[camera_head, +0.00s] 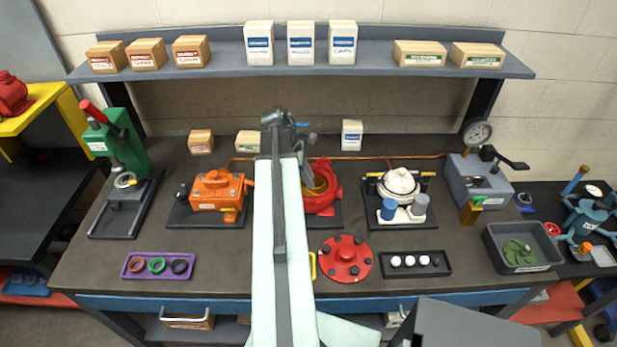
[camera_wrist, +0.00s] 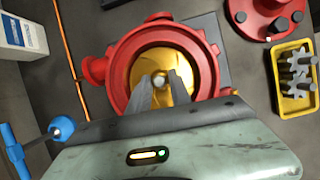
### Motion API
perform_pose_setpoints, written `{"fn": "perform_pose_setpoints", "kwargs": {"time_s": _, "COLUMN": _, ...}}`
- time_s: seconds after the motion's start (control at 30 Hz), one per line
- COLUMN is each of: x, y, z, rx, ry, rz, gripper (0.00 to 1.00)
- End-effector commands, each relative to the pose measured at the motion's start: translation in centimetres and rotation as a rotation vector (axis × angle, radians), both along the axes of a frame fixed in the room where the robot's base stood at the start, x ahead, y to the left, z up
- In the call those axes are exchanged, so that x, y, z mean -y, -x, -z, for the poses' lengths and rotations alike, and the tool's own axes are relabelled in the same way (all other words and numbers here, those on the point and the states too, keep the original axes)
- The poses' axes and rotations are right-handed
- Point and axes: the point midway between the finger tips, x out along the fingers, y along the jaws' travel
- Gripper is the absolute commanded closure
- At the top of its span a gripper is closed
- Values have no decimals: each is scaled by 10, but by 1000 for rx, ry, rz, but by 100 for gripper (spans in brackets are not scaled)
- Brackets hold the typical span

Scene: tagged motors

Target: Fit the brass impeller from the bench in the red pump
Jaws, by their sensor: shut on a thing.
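The red pump (camera_head: 326,203) stands open on the bench, just right of my arm. In the wrist view, its round red housing (camera_wrist: 117,78) fills the upper middle, with its outlet to the left. The brass impeller (camera_wrist: 178,64) lies within the housing's round opening. Whether it is fully seated I cannot tell. My gripper (camera_wrist: 160,82) is over the opening, its two grey fingers shut on the impeller's central hub. The fingers and wrist hide the impeller's near side. In the head view my arm covers the pump's left part, and a little of the impeller (camera_head: 319,180) shows.
The red cover (camera_head: 345,258) with dark bolts lies in front of the pump. A yellow tray (camera_wrist: 282,105) holding grey parts is beside it. A blue T-handled tool (camera_wrist: 17,150) and a white box (camera_wrist: 22,38) are left in the wrist view. An orange machine (camera_head: 215,192) stands left.

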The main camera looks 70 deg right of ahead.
Motion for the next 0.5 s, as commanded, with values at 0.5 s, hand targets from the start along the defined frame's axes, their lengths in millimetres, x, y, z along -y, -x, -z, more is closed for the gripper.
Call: {"fn": "perform_pose_setpoints", "kwargs": {"time_s": 0.5, "x": 0, "y": 0, "z": 13, "rx": -1, "ry": 0, "rz": 0, "gripper": 100}}
